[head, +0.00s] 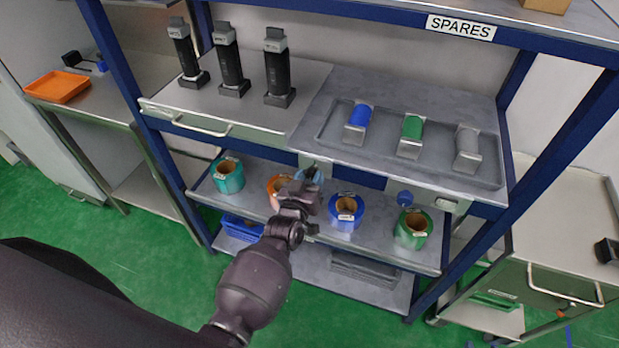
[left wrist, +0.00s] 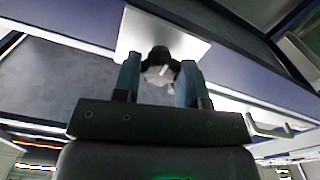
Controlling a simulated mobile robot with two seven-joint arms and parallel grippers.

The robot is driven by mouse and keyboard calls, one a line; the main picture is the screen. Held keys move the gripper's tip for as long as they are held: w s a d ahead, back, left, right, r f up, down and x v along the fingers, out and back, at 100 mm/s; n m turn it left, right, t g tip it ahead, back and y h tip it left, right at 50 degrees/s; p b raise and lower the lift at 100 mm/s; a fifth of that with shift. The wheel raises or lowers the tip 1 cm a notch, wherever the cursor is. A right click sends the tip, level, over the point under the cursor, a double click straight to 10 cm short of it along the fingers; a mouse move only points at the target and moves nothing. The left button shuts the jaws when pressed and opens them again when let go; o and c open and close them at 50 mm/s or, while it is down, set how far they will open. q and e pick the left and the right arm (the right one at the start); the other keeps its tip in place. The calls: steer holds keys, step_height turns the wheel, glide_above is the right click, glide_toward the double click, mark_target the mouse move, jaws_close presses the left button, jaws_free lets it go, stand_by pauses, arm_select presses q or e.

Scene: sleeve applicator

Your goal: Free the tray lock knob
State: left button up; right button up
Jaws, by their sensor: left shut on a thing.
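The tray lock knob (left wrist: 159,53) is dark and round with a light mark, in front of a pale metal plate (left wrist: 190,46) in the left wrist view. My left gripper (left wrist: 160,74) is shut on it, one finger on each side. In the head view my left gripper (head: 310,186) is at the front edge of the middle shelf, below the plate (head: 314,161), and hides the knob there. The drawer tray (head: 225,120) with a bar handle is to the left of the plate. My right gripper is not in view.
Several tall dark devices (head: 230,65) stand on the drawer tray. A grey tray (head: 330,135) with blue, green and grey rolls is to the right. A blue knob (head: 405,197) is on that side's front edge. Several tape rolls (head: 228,177) sit on the shelf below, close around my gripper.

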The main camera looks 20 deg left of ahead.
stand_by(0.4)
arm_select(q)
steer(key=o, duration=0.9)
steer(key=shift+s, duration=0.1)
steer(key=s+b, duration=0.1)
steer(key=s, duration=0.9)
steer(key=shift+s+a, duration=0.15)
steer(key=shift+s, duration=0.15)
steer(key=s+a+f+m+g, duration=0.1)
steer(key=s+a+f+g, duration=0.1)
steer(key=s, duration=0.3)
steer(key=s+a+f+m+g+b, duration=0.1)
steer(key=s+a+f+g, duration=0.1)
steer(key=s+a+f, duration=0.2)
steer(key=s+a+f+m+g+b, duration=0.1)
steer(key=s+a+f+g, duration=0.1)
steer(key=s, duration=0.4)
steer(key=shift+a+f+y, duration=0.2)
steer(key=shift+a+f, duration=0.2)
steer(key=shift+a, duration=0.2)
steer(key=shift+a+f+y, duration=0.2)
steer(key=shift+a+f, duration=0.2)
steer(key=shift+a, duration=0.2)
